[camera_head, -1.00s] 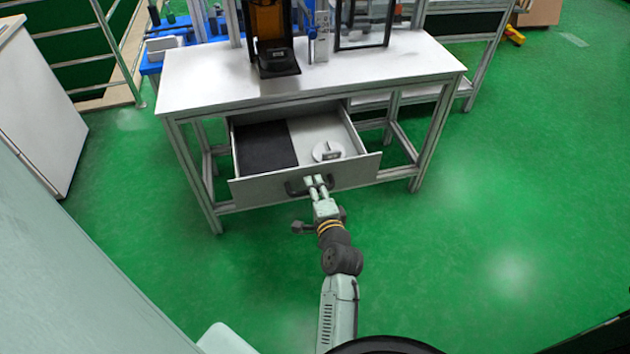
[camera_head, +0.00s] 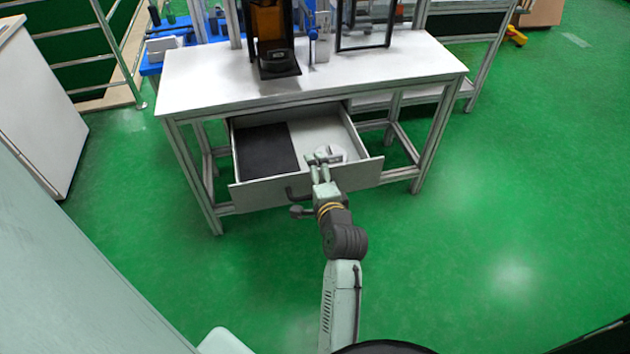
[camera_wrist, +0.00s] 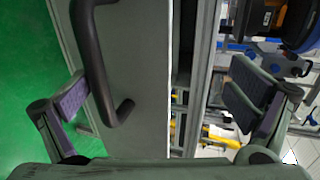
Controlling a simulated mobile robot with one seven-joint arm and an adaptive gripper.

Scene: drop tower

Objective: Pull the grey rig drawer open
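The grey rig drawer (camera_head: 265,192) stands pulled out from under the white bench, its inside showing. Its dark bar handle (camera_head: 296,193) is on the front panel, partly hidden by my arm in the head view. My gripper (camera_head: 320,166) is at the panel's top edge, above and right of the visible part of the handle. In the wrist view the fingers of my gripper (camera_wrist: 160,93) are wide apart with nothing clamped between them. The handle (camera_wrist: 92,55) shows close to the left finger, with the drawer front (camera_wrist: 145,75) behind it.
In the drawer lie a dark mat (camera_head: 265,150) at left and a pale round object (camera_head: 334,153) at right, partly behind my gripper. The bench top (camera_head: 375,68) carries a black-and-orange device (camera_head: 270,40). Green floor (camera_head: 480,240) is clear to the right.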

